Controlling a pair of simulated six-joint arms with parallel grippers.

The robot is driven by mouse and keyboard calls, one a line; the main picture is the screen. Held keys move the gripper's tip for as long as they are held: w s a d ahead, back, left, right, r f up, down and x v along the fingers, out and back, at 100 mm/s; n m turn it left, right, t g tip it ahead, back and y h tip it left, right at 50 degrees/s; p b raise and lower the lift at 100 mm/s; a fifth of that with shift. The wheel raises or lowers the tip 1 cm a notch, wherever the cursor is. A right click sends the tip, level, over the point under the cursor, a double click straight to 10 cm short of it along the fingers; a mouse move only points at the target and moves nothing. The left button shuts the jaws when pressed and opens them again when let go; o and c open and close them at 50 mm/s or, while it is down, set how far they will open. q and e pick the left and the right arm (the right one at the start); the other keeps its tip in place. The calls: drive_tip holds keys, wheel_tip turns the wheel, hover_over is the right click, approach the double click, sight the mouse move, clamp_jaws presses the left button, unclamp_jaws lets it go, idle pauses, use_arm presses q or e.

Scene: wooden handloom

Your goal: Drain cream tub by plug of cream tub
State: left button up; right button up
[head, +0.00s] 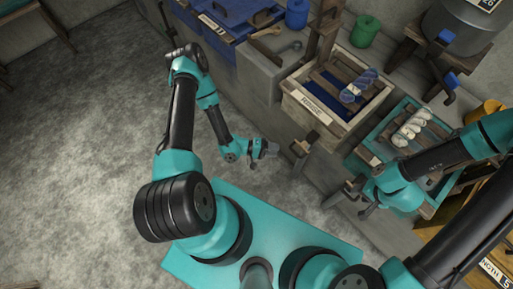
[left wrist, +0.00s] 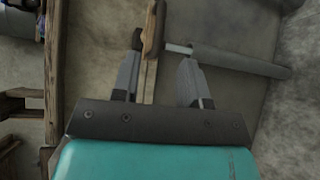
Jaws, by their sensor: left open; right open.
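The cream tub (head: 314,122) is a cream-rimmed wooden box with a label on its front, holding dark blue liquid. What looks like its plug (head: 312,137) is a small wooden handle low at its front. In the left wrist view the wooden handle (left wrist: 152,30) shows beside a grey pipe (left wrist: 230,62). My left gripper (head: 272,149) is open just left of the plug. In the left wrist view its fingers (left wrist: 161,62) stand apart, with the handle near and between their tips; I cannot tell whether they touch. My right gripper (head: 360,200) is open by the teal tub's front.
A teal tub (head: 372,147) with a white skein stands right of the cream tub. A blue-and-white skein (head: 358,87) hangs over the cream tub. Blue trays (head: 232,15), a blue jar (head: 297,14) and a green jar (head: 364,31) stand behind. The floor at left is clear.

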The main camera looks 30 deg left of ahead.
use_arm(q)
drive_tip(key=v, duration=0.7)
drive_tip(key=shift+a, duration=0.1)
idle(0.4)
drive_tip(key=w+a+r+m+g+y, duration=0.2)
drive_tip(key=w+y, duration=0.1)
drive_tip(key=y, duration=0.3)
drive_tip(key=s+r+m+g+y, duration=0.2)
drive_tip(key=s+r+y, duration=0.3)
drive_tip(key=r, duration=0.3)
drive_tip(key=shift+s+d+r+g, duration=0.4)
drive_tip(key=shift+s+d+g, duration=0.15)
drive_tip(key=shift+g, duration=0.25)
idle(2.0)
